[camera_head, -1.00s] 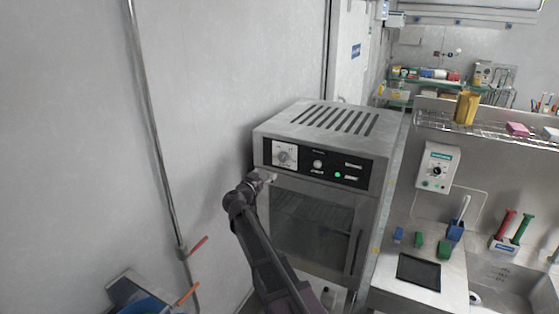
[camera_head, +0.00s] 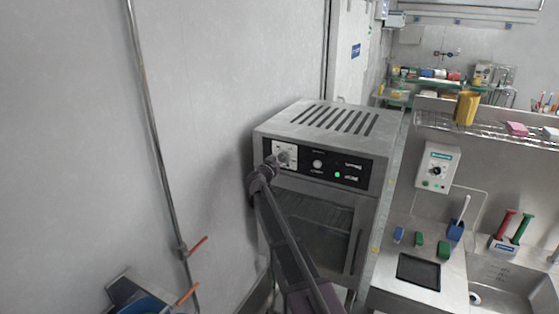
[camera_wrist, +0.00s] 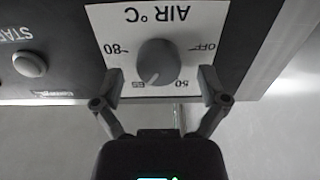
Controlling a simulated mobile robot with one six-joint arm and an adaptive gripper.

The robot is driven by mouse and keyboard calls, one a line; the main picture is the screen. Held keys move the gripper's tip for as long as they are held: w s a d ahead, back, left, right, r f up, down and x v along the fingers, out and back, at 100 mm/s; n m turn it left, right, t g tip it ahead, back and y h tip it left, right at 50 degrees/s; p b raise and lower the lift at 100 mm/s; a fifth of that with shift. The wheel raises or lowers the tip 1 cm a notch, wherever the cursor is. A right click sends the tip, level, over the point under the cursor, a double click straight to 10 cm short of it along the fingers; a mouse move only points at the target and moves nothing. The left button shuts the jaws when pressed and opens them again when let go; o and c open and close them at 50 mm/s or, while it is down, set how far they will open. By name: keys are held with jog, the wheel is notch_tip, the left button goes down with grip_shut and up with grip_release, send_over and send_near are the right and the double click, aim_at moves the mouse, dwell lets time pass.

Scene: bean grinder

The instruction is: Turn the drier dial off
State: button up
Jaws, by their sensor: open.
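The drier (camera_head: 330,140) is a grey metal cabinet with a black control panel along its upper front. Its dial (camera_wrist: 159,62) is a round grey knob on a white plate marked AIR °C, with OFF, 50 and 80, seen upside down in the wrist view. In the head view the dial (camera_head: 284,154) is at the panel's left end. My gripper (camera_wrist: 160,82) is open, with one finger on each side of the dial's lower part in the wrist view. I cannot tell whether the fingers touch it. A green light (camera_head: 337,174) glows on the panel.
A START button (camera_wrist: 30,64) is beside the dial plate. The wall and a vertical pipe (camera_head: 150,130) with red handles stand left of the drier. A sink counter (camera_head: 400,293) with small blocks is to the right.

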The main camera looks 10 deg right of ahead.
jog(key=shift+w+d, duration=0.15)
jog(key=shift+w, duration=0.1)
jog(key=c, duration=1.1)
jog(key=shift+c, duration=0.2)
